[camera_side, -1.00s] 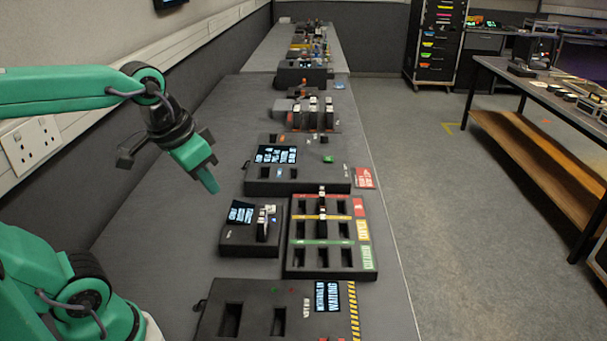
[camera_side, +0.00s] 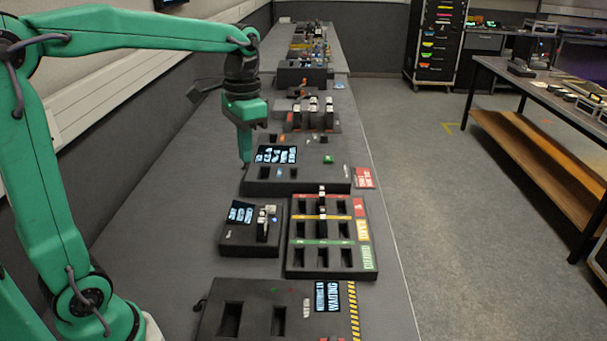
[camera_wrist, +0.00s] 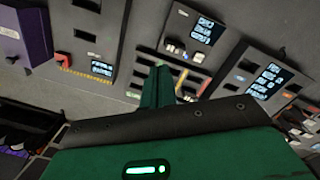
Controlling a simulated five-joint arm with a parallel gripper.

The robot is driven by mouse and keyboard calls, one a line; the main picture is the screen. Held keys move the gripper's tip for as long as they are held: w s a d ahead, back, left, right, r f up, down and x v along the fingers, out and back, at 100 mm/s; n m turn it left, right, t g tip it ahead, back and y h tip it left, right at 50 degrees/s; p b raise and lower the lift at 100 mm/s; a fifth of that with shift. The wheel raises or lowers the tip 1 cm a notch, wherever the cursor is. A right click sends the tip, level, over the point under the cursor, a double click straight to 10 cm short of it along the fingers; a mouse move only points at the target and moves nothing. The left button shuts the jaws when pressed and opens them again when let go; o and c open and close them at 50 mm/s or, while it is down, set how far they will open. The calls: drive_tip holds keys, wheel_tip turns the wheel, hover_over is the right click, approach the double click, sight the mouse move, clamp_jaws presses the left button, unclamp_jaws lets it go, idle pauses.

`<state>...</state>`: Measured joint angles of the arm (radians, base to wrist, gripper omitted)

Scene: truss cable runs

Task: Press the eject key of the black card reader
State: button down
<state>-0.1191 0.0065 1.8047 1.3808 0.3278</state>
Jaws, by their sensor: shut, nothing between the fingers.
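Several black boxes with lit screens stand on the bench; which one is the card reader I cannot tell, as labels are too small to read. A wide box (camera_side: 312,182) has a screen, a green key, a small orange mark and slots. A small box (camera_side: 250,244) has a screen and pale upright parts; it also shows in the wrist view (camera_wrist: 212,47). A nearer box (camera_side: 255,319) has two slots, a screen and a hazard stripe. My gripper (camera_side: 245,160) is shut and empty, pointing down at the wide box's left edge. Its fingers (camera_wrist: 163,72) show in the wrist view; contact is unclear.
A rack (camera_side: 300,256) with red, yellow and green rows stands right of the small box. A red label (camera_side: 364,178) lies at the wide box's right end. More devices (camera_side: 313,115) stand farther back. The bench left of the boxes is clear.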

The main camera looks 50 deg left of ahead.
drive_tip(key=w+a+f+m+g, duration=0.1)
drive_tip(key=w+a+f+g, duration=0.25)
drive_tip(key=w, duration=0.35)
drive_tip(key=m+g+h, duration=0.2)
drive_tip(key=g, duration=0.1)
hover_over(272, 207)
wheel_tip(272, 207, down, 8)
drive_tip(key=shift+a, duration=0.1)
drive_tip(key=shift+f, duration=0.2)
drive_tip(key=shift+f, duration=4.25)
